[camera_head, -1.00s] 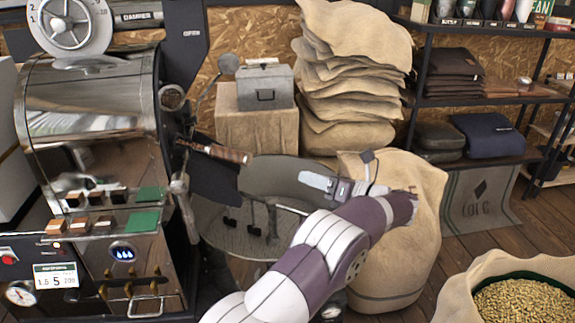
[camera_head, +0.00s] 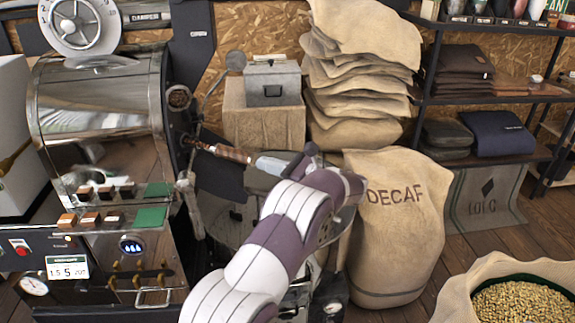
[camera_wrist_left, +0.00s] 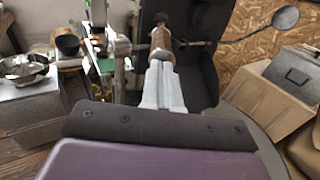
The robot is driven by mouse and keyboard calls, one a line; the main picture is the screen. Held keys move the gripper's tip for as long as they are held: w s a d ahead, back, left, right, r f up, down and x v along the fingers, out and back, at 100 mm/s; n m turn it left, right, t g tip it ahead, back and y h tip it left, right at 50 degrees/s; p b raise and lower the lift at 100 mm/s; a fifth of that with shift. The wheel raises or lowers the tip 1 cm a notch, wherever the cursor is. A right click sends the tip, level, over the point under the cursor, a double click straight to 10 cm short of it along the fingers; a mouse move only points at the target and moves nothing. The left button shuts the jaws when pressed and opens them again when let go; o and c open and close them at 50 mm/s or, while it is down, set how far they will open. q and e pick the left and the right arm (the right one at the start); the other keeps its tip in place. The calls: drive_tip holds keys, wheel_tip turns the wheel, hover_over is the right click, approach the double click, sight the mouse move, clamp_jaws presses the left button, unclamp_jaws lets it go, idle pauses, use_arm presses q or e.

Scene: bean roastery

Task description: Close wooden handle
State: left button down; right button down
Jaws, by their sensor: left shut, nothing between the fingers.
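The wooden handle (camera_head: 232,153) is a brown turned grip on a dark rod that sticks out from the front of the metal roaster (camera_head: 100,108). In the left wrist view the handle (camera_wrist_left: 160,38) appears end-on, just beyond the fingertips. My left gripper (camera_head: 259,161) is shut and empty, its pale fingers pointing at the handle's free end. Fingertips and handle end overlap in the head view; I cannot tell if they touch. The gripper (camera_wrist_left: 163,62) also looks shut in the left wrist view. My right gripper is not in view.
A round cooling tray lies under my left arm, mostly hidden. A DECAF sack (camera_head: 398,225) stands to its right. A grey box (camera_head: 272,83) sits on a cloth-covered stand behind. An open sack of beans (camera_head: 515,300) is at the front right.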

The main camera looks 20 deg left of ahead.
use_arm(q)
drive_tip(key=shift+a, duration=0.6)
drive_tip(key=b, duration=0.6)
approach(219, 149)
drive_tip(key=a+f, duration=0.2)
drive_tip(key=shift+w+f, duration=0.35)
drive_tip(key=shift+w, duration=0.05)
drive_tip(key=a+b, duration=0.2)
drive_tip(key=a, duration=0.1)
drive_tip(key=a+r+b, duration=0.1)
drive_tip(key=a, duration=0.1)
drive_tip(key=shift+w+a+b, duration=0.1)
drive_tip(key=shift+a+b, duration=0.15)
drive_tip(key=shift+b, duration=0.1)
drive_tip(key=shift+a+r, duration=0.1)
drive_tip(key=shift+a, duration=0.25)
drive_tip(key=shift+r, duration=0.35)
